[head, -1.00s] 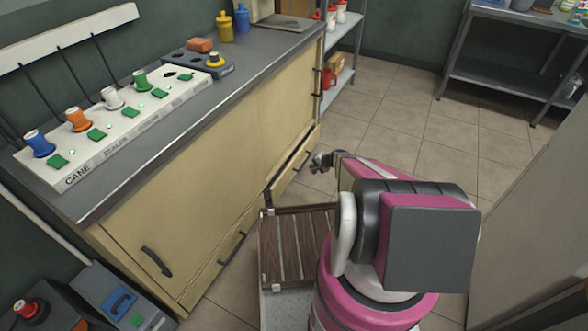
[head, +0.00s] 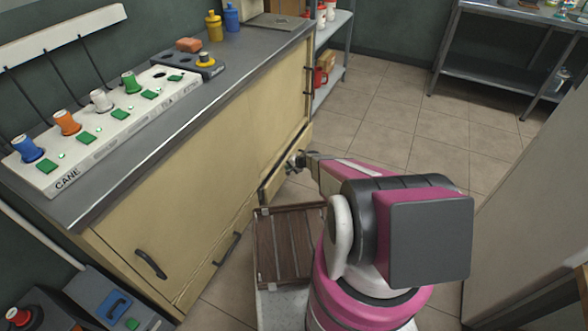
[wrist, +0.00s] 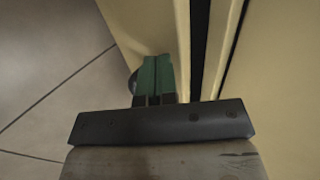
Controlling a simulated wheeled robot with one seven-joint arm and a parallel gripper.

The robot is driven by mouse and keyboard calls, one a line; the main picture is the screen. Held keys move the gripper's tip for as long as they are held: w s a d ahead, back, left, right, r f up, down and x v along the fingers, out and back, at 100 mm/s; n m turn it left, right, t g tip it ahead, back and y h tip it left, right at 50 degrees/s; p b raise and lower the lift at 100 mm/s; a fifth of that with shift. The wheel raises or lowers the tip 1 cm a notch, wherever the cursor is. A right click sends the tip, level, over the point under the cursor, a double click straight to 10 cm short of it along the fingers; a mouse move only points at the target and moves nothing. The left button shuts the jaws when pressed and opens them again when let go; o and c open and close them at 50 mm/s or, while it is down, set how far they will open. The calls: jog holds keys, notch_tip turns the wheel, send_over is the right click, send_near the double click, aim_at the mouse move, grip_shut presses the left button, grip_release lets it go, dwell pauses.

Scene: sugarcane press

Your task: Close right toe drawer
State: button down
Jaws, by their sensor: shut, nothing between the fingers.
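The right toe drawer (head: 270,188) is a low cream drawer at the foot of the counter's right part, standing slightly open. In the wrist view its cream front (wrist: 145,25) shows, with a dark gap between drawer and cabinet on the right. My gripper (head: 292,163) is at the drawer's outer face, near its handle. In the wrist view the green fingertips (wrist: 155,72) are together and empty, over or against the front. A dark rounded part, perhaps the handle, is partly hidden beside them. I cannot tell whether they touch.
The left toe drawer (head: 228,248) looks shut. Tiled floor (head: 370,120) lies open beyond my arm. A metal shelf (head: 333,75) stands past the counter's far end.

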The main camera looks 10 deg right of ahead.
jog(key=shift+w+a, duration=0.2)
jog(key=shift+a, duration=0.15)
jog(key=shift+w+a, duration=0.65)
jog(key=shift+a, duration=0.25)
jog(key=shift+w+a, duration=0.6)
jog(key=shift+a, duration=0.3)
